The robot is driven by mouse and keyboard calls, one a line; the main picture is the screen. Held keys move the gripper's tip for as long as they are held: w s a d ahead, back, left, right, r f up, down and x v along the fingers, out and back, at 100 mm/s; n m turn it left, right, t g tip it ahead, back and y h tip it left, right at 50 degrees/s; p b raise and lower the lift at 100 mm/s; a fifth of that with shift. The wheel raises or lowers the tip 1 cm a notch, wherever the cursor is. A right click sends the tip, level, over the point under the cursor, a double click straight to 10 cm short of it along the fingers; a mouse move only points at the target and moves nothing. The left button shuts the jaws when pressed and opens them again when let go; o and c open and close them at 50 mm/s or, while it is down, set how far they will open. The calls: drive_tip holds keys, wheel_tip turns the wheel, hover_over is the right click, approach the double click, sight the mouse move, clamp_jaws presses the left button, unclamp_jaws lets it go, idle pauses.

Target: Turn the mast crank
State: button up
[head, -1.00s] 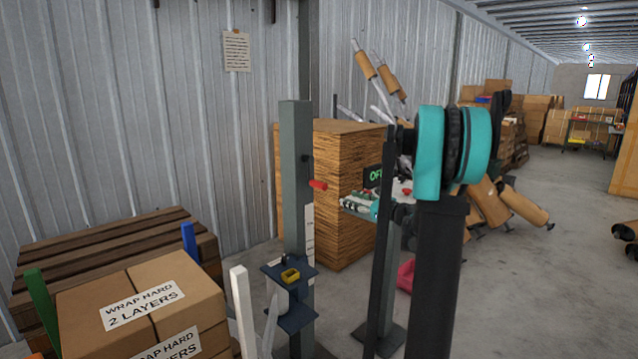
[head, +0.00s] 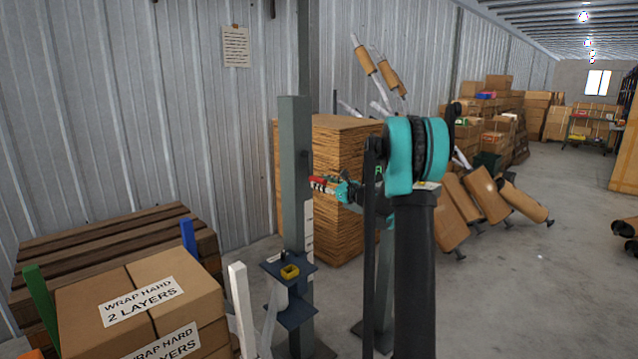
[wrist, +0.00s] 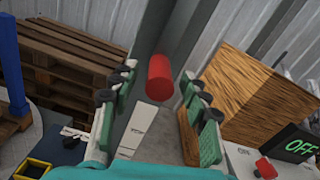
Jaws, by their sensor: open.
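The grey mast (head: 295,140) stands upright in front of the wall, with a red crank handle (head: 314,180) on its right side. In the wrist view the red handle (wrist: 160,76) points toward the camera, its round end in the gap between my fingers. My gripper (head: 326,186) is open at the handle in the head view. In the wrist view its green, black-padded fingers (wrist: 160,88) stand either side of the handle, with gaps showing on both sides. The crank's arm is hidden behind the handle.
A yellow-topped item (head: 289,272) sits on a dark bracket low on the mast. A stack of wooden sheets (head: 345,150) stands just behind. An OFF display (wrist: 300,144) and red button (wrist: 266,168) are at lower right in the wrist view.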

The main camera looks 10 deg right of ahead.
drive_tip(key=shift+x, duration=1.15)
clamp_jaws()
